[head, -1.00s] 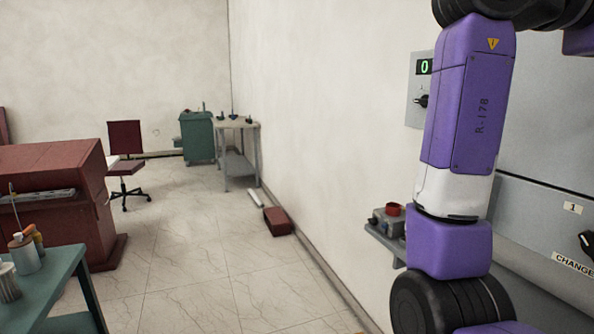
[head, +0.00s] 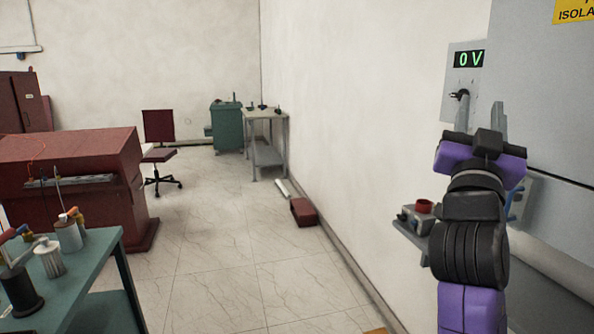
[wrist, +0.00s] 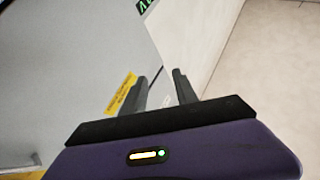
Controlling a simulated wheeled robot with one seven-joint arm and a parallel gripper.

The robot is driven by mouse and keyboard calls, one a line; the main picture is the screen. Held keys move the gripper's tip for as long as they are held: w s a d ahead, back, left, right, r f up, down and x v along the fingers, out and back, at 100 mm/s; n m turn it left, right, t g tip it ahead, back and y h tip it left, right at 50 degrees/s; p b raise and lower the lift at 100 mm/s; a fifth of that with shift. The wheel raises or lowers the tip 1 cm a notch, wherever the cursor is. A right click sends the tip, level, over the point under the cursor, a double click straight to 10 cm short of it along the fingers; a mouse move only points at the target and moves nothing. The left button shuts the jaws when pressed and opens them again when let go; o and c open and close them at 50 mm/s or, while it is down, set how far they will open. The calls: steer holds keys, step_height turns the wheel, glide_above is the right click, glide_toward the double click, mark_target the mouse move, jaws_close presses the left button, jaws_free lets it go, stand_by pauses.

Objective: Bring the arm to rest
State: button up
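My gripper (head: 481,108) is at the right of the head view, pointing up in the picture, in front of the grey cabinet and the wall panel. In the wrist view my gripper (wrist: 160,79) shows two dark fingers standing apart with nothing between them. A green and yellow light glows on its purple housing. My purple and black arm rises from the bottom right of the head view, with its lower links out of frame.
A wall panel (head: 459,82) reads 0 V. A grey cabinet (head: 545,100) stands close at the right. A small shelf (head: 408,235) holds a box with a red ring. A teal bench (head: 90,262) with bottles and spools is at lower left. The middle floor is clear.

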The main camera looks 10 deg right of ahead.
steer(key=s+a+f+n+t+y, duration=0.1)
steer(key=s+a+f+n+y, duration=0.25)
steer(key=f, duration=0.55)
steer(key=s+a+f+n+t+y+p, duration=0.1)
steer(key=s+a+f+n+y, duration=0.2)
steer(key=a+f+y, duration=0.35)
steer(key=s+a+f+n+t+y, duration=0.1)
steer(key=s+a+f+n+y, duration=0.25)
steer(key=f, duration=0.65)
steer(key=s+a+f+g, duration=0.1)
steer(key=s+f+g, duration=0.1)
steer(key=s+f, duration=0.4)
steer(key=s+a+f+g+y+p, duration=0.1)
steer(key=s+f, duration=0.4)
steer(key=s, duration=1)
steer(key=s+a+f+g+y, duration=0.1)
steer(key=s+a+f+g, duration=0.2)
steer(key=s+f, duration=0.3)
steer(key=s+g, duration=0.1)
steer(key=s, duration=0.3)
steer(key=shift+s+f+p, duration=0.25)
steer(key=shift+f+p, duration=0.05)
steer(key=shift+p, duration=0.05)
steer(key=shift+r+y, duration=0.1)
steer(key=shift+y, duration=0.15)
steer(key=shift+c, duration=0.3)
